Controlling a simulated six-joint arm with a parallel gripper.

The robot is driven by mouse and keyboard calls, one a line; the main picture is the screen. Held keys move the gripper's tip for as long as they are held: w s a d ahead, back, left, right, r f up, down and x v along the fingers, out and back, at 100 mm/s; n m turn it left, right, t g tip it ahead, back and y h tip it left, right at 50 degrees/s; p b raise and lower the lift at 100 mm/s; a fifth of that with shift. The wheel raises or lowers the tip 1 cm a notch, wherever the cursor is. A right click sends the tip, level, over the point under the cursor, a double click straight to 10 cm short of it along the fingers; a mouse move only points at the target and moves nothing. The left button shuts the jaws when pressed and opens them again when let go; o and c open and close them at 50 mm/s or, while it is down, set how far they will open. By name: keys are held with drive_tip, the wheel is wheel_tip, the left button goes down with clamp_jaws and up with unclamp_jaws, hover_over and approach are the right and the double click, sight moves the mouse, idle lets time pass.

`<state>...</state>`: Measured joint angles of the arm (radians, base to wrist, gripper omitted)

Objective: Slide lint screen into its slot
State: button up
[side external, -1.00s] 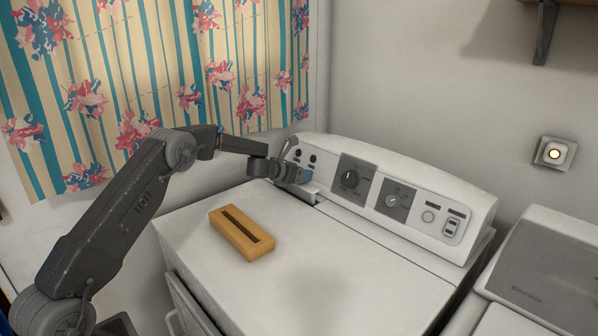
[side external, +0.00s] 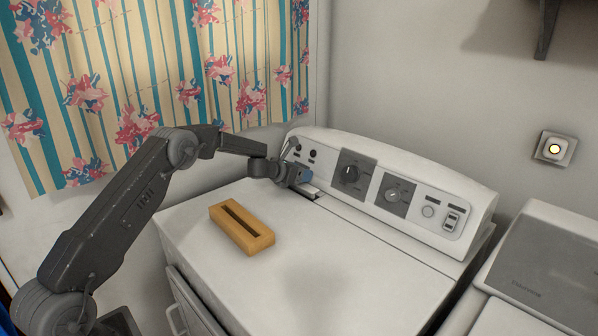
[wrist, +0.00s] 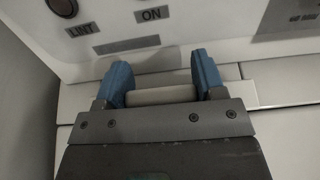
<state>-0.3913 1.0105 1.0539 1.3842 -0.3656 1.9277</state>
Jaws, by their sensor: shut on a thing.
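My gripper (side external: 305,178) is at the back left of the white dryer top, close to the control panel. Its blue fingertips also show in the wrist view (wrist: 162,80). They are shut on the pale handle of the lint screen (wrist: 160,96), which lies across between them. In the side view a small white part of the lint screen (side external: 309,189) shows just below the fingers. A dark bit of the slot (side external: 318,196) shows beside it at the rear edge of the top. The gripper hides most of the slot, and I cannot tell how deep the screen sits.
A tan wooden block with a long dark groove (side external: 242,228) sits on the dryer top in front of my gripper. The control panel (side external: 375,185) with knobs rises right behind. The dryer top (side external: 340,270) is clear to the right. A second appliance (side external: 550,260) stands at far right.

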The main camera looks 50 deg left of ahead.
drive_tip(key=shift+f, duration=0.9)
idle(0.5)
drive_tip(key=o, duration=1.4)
drive_tip(key=v, duration=1.3)
drive_tip(key=shift+s+r, duration=0.1)
drive_tip(key=shift+s, duration=0.2)
drive_tip(key=s+d+r+n+g+y, duration=0.35)
drive_tip(key=s+d+r+n, duration=0.9)
drive_tip(key=n, duration=0.55)
drive_tip(key=s+d+n+g+h, duration=0.1)
drive_tip(key=s+d+n, duration=0.3)
drive_tip(key=s+n, duration=0.2)
drive_tip(key=s+d+n+g+h, duration=0.1)
drive_tip(key=s+d+n, duration=0.3)
drive_tip(key=s, duration=0.5)
drive_tip(key=s+d+n+g+h, duration=0.1)
drive_tip(key=s+d+n+g, duration=0.1)
drive_tip(key=s+d+n, duration=0.3)
drive_tip(key=shift+s+n+h, duration=0.25)
drive_tip(key=shift+s+n, duration=1)
drive_tip(key=shift+n, duration=0.25)
